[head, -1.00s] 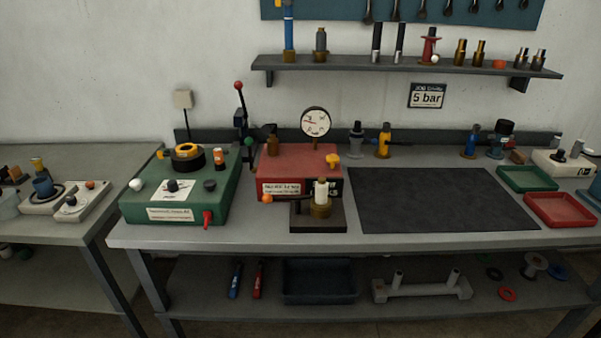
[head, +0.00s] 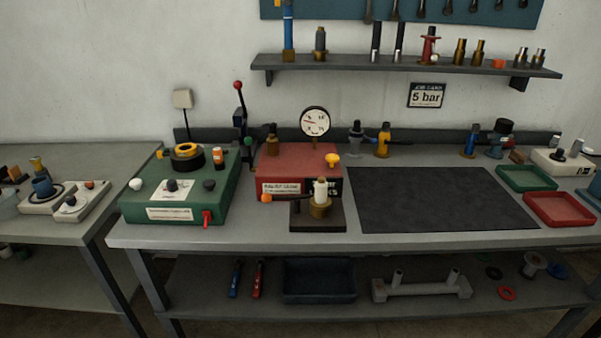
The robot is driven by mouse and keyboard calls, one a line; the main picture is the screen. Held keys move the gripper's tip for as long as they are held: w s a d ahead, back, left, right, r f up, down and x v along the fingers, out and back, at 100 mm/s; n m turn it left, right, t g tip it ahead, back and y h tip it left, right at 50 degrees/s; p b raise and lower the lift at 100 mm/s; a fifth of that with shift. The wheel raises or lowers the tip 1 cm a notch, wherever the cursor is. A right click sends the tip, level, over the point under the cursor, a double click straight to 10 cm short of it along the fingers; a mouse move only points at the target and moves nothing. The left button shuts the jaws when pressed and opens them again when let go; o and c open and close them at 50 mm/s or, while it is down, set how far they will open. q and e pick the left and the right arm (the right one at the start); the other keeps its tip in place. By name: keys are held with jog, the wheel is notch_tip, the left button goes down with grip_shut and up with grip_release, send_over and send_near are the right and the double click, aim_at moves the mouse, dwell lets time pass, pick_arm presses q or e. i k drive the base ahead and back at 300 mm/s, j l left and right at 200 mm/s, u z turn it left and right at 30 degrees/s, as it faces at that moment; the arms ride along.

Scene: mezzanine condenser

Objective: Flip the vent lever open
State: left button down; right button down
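No part is readably marked as the vent lever, so I cannot tell which it is. In the head view, a lever with an orange ball end (head: 266,198) points left from the small dark stand with a white-topped brass fitting (head: 320,206). A red lever (head: 207,218) hangs at the front of the green box (head: 135,208). A tall black lever with a red ball (head: 239,87) stands upright behind, between the green box and the red box (head: 290,165). A yellow knob (head: 332,160) sits at the red box's right. Neither gripper is in view.
A round gauge (head: 315,121) rises behind the red box. A black mat (head: 440,199) lies clear to its right, with green (head: 527,179) and red (head: 560,209) trays beyond. A sign reading 5 bar (head: 426,96) hangs on the wall under a shelf (head: 405,66).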

aim_at(248, 141)
jog(key=i+l, duration=0.1)
jog(key=i, duration=0.6)
jog(key=i+l, duration=0.1)
jog(key=i, duration=0.6)
jog(key=u, duration=1.65)
jog(key=k+j, duration=0.1)
jog(key=j, duration=0.2)
jog(key=k+j+u, duration=0.1)
jog(key=j, duration=0.55)
jog(key=k+z, duration=0.15)
jog(key=i+l, duration=0.1)
jog(key=l, duration=0.2)
jog(key=i+l, duration=0.25)
jog(key=l, duration=0.3)
